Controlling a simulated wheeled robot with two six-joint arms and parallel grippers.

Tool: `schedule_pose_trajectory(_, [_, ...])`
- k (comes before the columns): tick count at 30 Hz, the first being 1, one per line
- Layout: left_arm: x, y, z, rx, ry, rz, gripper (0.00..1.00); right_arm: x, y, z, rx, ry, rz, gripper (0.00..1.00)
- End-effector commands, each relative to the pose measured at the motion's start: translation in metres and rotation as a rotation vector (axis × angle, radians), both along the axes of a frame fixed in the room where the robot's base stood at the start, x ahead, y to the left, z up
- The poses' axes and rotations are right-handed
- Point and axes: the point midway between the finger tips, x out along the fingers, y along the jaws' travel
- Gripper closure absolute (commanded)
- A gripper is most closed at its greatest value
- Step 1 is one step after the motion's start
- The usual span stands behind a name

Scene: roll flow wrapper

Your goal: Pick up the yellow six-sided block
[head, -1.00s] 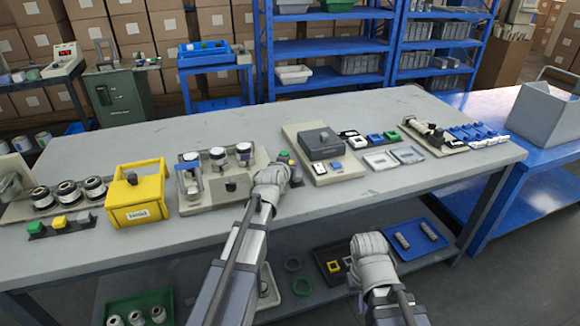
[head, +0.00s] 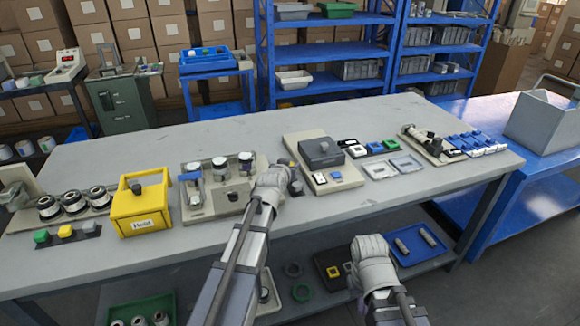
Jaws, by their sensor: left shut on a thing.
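My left gripper (head: 272,180) is over the table's front middle, beside a small dark stand (head: 295,184) with a purplish top. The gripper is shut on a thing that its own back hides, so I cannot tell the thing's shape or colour. A small yellow block (head: 64,231) sits on a dark strip at the front left, beside a green one (head: 41,236); I cannot make out six sides on it. My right gripper (head: 372,262) is low in front of the table; its fingers are not clear.
The table front (head: 350,205) is clear. Blue (head: 418,245) and green trays lie on the lower shelf.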

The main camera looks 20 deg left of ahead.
Motion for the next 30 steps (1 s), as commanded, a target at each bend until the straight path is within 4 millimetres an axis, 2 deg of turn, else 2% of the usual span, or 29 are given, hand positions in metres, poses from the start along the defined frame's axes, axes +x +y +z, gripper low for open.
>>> schedule_pose_trajectory(1, [0.0, 0.0, 0.016, 0.0, 0.0, 0.0, 1.0, 0.0, 0.0, 0.016, 0.0, 0.0, 0.0, 1.0])
schedule_pose_trajectory(9, [0.0, 0.0, 0.057, 0.0, 0.0, 0.0, 1.0, 0.0, 0.0, 0.057, 0.0, 0.0, 0.0, 1.0])
schedule_pose_trajectory(13, [0.0, 0.0, 0.067, 0.0, 0.0, 0.0, 1.0, 0.0, 0.0, 0.067, 0.0, 0.0, -0.001, 1.0])
schedule_pose_trajectory(22, [0.0, 0.0, 0.076, 0.0, 0.0, 0.0, 1.0, 0.0, 0.0, 0.076, 0.0, 0.0, -0.001, 1.0])
schedule_pose_trajectory(30, [0.0, 0.0, 0.118, 0.0, 0.0, 0.0, 1.0, 0.0, 0.0, 0.118, 0.0, 0.0, -0.001, 1.0])
